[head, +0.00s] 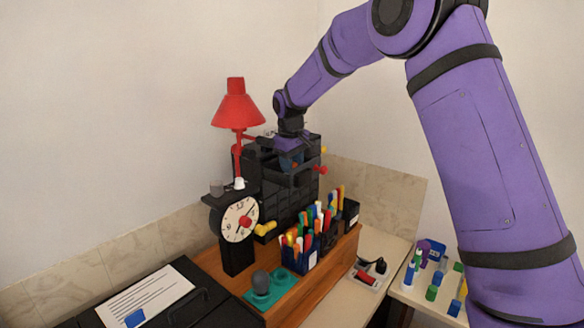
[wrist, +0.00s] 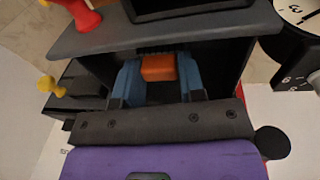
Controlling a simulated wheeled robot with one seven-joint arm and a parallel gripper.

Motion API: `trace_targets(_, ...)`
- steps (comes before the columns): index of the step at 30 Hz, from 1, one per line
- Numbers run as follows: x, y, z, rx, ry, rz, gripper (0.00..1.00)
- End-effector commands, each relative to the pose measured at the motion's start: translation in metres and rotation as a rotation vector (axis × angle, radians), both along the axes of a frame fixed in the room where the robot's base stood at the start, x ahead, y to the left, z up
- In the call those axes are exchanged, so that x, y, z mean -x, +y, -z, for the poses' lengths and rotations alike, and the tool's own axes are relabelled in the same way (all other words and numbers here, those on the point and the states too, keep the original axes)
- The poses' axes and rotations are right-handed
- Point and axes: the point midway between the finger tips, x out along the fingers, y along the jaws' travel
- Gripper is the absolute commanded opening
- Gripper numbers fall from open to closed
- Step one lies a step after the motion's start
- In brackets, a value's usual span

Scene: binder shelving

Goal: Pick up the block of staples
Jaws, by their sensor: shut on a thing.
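An orange block, which fits the block of staples (wrist: 158,68), sits between the two blue fingers of my gripper (wrist: 158,76) in the wrist view. The fingers touch it from both sides. In the head view my gripper (head: 291,161) reaches down at the upper part of the black drawer unit (head: 285,200). The block is too small there to make out clearly. In the wrist view the block and fingertips are within a dark, open-fronted space of the unit. I cannot tell whether the block still rests on a surface.
A red lamp (head: 237,110) and a black clock (head: 238,222) stand left of the unit. Pen holders (head: 300,252) with several colourful pens stand in front on a wooden stand (head: 342,252). Yellow and red knobs stick out from the unit. A side table (head: 428,298) holds small coloured items at right.

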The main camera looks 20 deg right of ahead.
Motion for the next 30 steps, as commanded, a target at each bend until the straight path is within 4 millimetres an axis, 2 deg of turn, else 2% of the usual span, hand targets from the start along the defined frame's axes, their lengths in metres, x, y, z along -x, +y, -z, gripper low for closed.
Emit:
trace_targets(1,0.000,0.000,-0.002,0.000,0.001,0.000,0.10)
trace_targets(3,0.000,0.000,-0.008,-0.001,-0.001,0.000,0.01)
trace_targets(12,0.000,0.000,-0.063,0.000,-0.002,0.001,0.00)
trace_targets(18,0.000,0.000,-0.090,-0.001,-0.001,0.000,0.00)
trace_targets(23,0.000,0.000,-0.099,0.000,0.000,0.000,0.00)
trace_targets(30,0.000,0.000,-0.099,0.000,0.000,0.000,0.00)
